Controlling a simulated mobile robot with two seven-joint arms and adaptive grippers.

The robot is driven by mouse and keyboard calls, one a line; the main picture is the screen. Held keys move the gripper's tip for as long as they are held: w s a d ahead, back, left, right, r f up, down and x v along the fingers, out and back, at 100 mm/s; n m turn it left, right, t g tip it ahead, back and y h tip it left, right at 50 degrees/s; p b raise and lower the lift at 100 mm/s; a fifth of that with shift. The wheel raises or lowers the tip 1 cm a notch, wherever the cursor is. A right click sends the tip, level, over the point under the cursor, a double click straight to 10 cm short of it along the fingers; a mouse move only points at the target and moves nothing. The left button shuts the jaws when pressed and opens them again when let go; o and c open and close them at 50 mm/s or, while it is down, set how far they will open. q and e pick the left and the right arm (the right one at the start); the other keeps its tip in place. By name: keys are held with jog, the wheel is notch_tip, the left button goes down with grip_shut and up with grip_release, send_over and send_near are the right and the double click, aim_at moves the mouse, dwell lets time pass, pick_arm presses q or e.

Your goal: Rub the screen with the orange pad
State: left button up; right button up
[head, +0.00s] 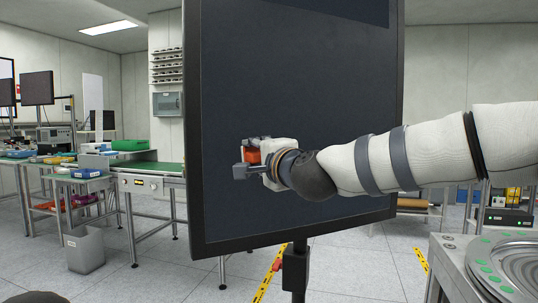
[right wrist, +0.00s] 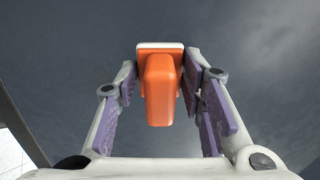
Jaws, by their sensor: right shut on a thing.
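The screen (head: 300,85) is a large, dark, upright panel in a black frame, in the middle of the head view. My right gripper (head: 250,160) is in front of its lower left part and is shut on the orange pad (head: 252,157). In the right wrist view the orange pad (right wrist: 160,95) sits between the purple-lined fingers. Its pale far face points to the dark screen surface (right wrist: 70,45). I cannot tell whether that face touches the screen. My left gripper is not in view.
The screen stands on a dark post (head: 295,268). A metal machine with a round plate (head: 515,262) is at the lower right. Benches (head: 155,183) and a grey bin (head: 84,249) stand at the left. Yellow tape marks the floor, and the space before the screen is open.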

jog(key=shift+w+d+r, duration=0.1)
jog(key=shift+d+r, duration=0.1)
jog(key=shift+r, duration=0.85)
jog(key=w+d, duration=0.2)
jog(key=d, duration=0.4)
jog(key=shift+w+d, duration=0.3)
jog(key=shift+d, duration=0.1)
jog(key=shift+f, duration=0.1)
jog(key=v, duration=0.6)
